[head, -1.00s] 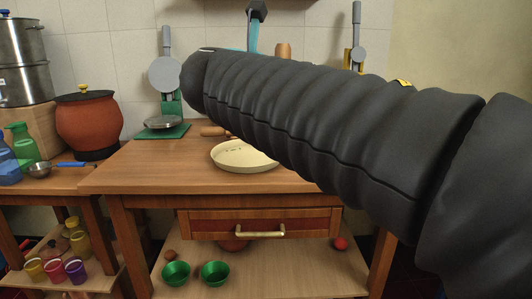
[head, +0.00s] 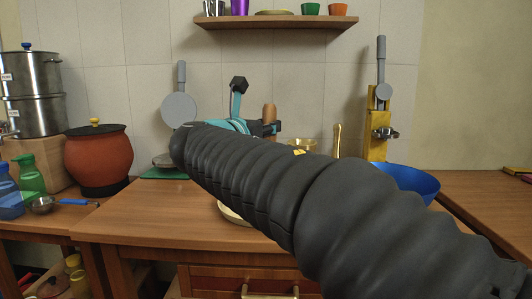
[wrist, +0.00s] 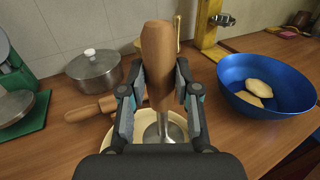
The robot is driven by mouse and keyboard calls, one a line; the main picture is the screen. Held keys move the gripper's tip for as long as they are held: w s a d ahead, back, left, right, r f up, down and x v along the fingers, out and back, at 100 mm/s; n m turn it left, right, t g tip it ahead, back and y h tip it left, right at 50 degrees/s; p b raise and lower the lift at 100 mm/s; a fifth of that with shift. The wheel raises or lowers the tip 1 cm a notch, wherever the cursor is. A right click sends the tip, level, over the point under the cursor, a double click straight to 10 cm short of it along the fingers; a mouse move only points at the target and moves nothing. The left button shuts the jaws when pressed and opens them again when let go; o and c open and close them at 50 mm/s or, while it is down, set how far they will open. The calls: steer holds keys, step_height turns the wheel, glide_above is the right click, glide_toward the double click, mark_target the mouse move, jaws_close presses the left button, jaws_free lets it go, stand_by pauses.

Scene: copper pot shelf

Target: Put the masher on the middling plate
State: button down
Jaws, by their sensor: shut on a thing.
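The masher has a wooden handle (wrist: 157,55) and a metal shaft (wrist: 166,128); its lower end is partly hidden by my gripper's body in the wrist view. My gripper (wrist: 158,88) is shut on the handle, holding it roughly upright. The handle top also shows in the head view (head: 269,114). A cream plate (wrist: 113,140) lies on the counter beneath the masher. I cannot tell whether the masher touches it. In the head view my arm hides most of this plate (head: 229,214).
A blue bowl (wrist: 233,72) with pale pieces stands right of the gripper. A lidded metal pot (wrist: 95,70) and a wooden rolling pin (wrist: 92,109) are left. A yellow stand (wrist: 207,25) is behind. A wall shelf (head: 285,22) holds cups and a shallow dish.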

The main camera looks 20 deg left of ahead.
steer(key=shift+w+a+f+b, duration=0.15)
steer(key=shift+a+f, duration=0.3)
steer(key=shift+f, duration=0.5)
steer(key=shift+w+a+f+b, duration=0.1)
steer(key=shift+a+f, duration=0.35)
steer(key=shift+f, duration=0.45)
steer(key=shift+w+a+f+b, duration=0.15)
steer(key=shift+a+f, duration=0.3)
steer(key=shift+f, duration=0.5)
steer(key=shift+f, duration=0.15)
steer(key=c, duration=0.8)
jaws_free()
steer(key=shift+c, duration=0.2)
steer(key=shift+r, duration=0.2)
steer(key=s+a, duration=0.2)
steer(key=s, duration=0.9)
steer(key=shift+s+a, duration=0.2)
steer(key=shift+s, duration=0.2)
